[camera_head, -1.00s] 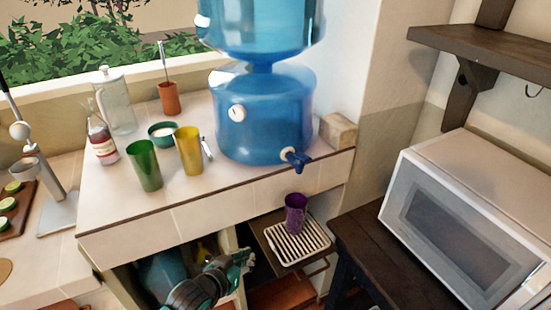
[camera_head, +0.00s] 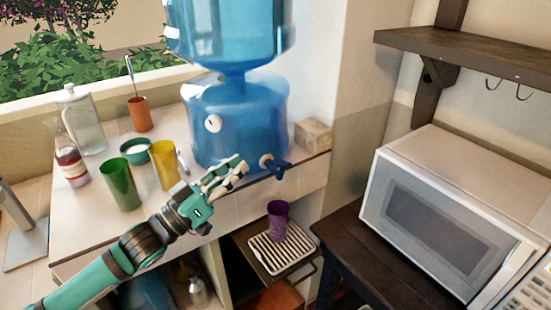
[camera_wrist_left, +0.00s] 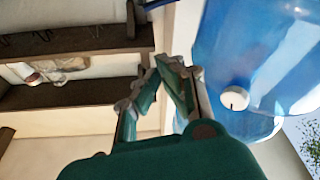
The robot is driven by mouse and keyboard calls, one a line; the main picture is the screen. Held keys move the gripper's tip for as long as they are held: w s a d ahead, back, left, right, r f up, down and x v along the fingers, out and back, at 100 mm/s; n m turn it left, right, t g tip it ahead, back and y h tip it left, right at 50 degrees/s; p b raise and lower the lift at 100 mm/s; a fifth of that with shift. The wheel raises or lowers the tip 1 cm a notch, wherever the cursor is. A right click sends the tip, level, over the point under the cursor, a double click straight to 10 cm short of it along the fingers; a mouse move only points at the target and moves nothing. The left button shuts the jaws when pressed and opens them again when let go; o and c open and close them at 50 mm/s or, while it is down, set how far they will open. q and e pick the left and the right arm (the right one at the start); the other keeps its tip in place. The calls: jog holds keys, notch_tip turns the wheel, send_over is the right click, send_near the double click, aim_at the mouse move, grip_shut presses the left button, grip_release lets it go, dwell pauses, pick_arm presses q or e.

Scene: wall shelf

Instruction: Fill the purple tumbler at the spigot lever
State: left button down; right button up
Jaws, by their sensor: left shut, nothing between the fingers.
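The purple tumbler (camera_head: 277,222) stands upright on the pale slatted drip tray (camera_head: 295,253), below the spigot. The dark blue spigot lever (camera_head: 278,167) sticks out from the base of the blue water dispenser (camera_head: 250,120). My left gripper (camera_head: 238,167) is shut and empty, just left of the spigot and above the tumbler's height; a small gap seems to lie between fingertips and lever. In the left wrist view the closed fingers (camera_wrist_left: 165,68) show beside the blue dispenser, with a dark blue piece at the top edge. My right gripper is not in view.
A white microwave (camera_head: 450,190) stands on the dark table at right, under a wooden shelf (camera_head: 480,58).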

pick_arm(q)
jog(key=shift+d, duration=0.1)
notch_tip(320, 180, up, 3)
jog(key=p, duration=0.4)
send_over(282, 162)
jog(key=s+a, duration=0.1)
jog(key=a, duration=0.1)
jog(key=f, duration=0.1)
jog(key=s+f, duration=0.1)
jog(key=f, duration=0.1)
jog(key=shift+s+d+f, duration=0.15)
jog(key=shift+d+f, duration=0.25)
